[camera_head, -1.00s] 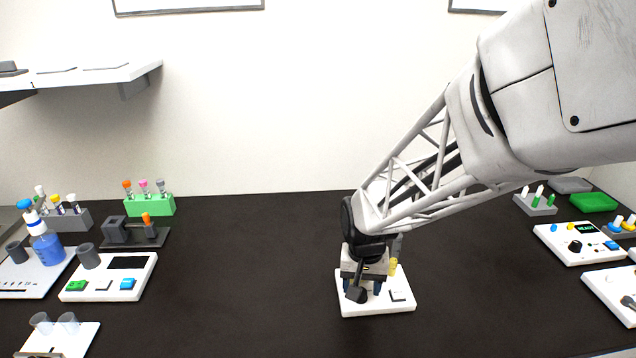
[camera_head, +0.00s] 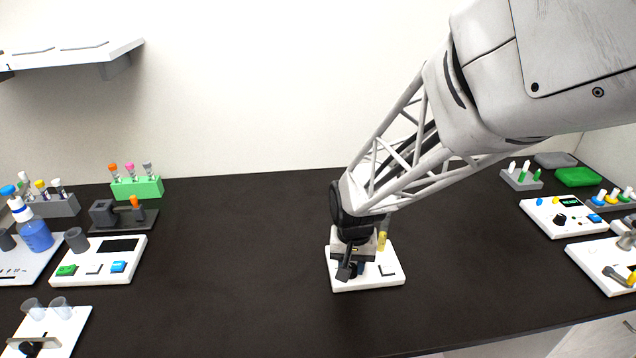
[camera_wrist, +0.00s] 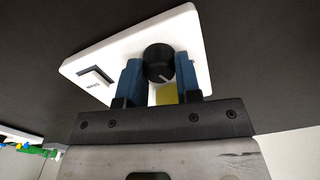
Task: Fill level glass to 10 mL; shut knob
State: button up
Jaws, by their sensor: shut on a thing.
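A white device (camera_head: 340,284) stands near the middle of the bench. A tube with yellow in its lower part, seemingly the level glass (camera_head: 382,240), rises at its back right, partly behind my gripper; its level cannot be read. My gripper (camera_head: 356,268) is low over the device. In the wrist view, its two blue fingers (camera_wrist: 159,66) are on either side of a round black knob (camera_wrist: 158,58) with a white pointer line, and are shut on it. A patch of yellow (camera_wrist: 167,96) shows between the fingers, nearer the palm. A labelled white switch (camera_wrist: 96,84) sits beside the knob.
On the left are a white panel with buttons (camera_head: 92,280), a blue bottle (camera_head: 37,237), a green rack (camera_head: 138,187) and clear cups (camera_head: 60,308). On the right are more white panels (camera_head: 547,219) and a green block (camera_head: 575,177). The bench (camera_head: 240,250) around the device is mostly clear.

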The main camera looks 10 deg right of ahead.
aim_at(351, 266)
jog(key=shift+n, duration=2.5)
jog(key=o, duration=0.9)
jog(key=shift+r, duration=0.15)
jog(key=shift+r, duration=3.8)
jog(key=shift+r, duration=0.1)
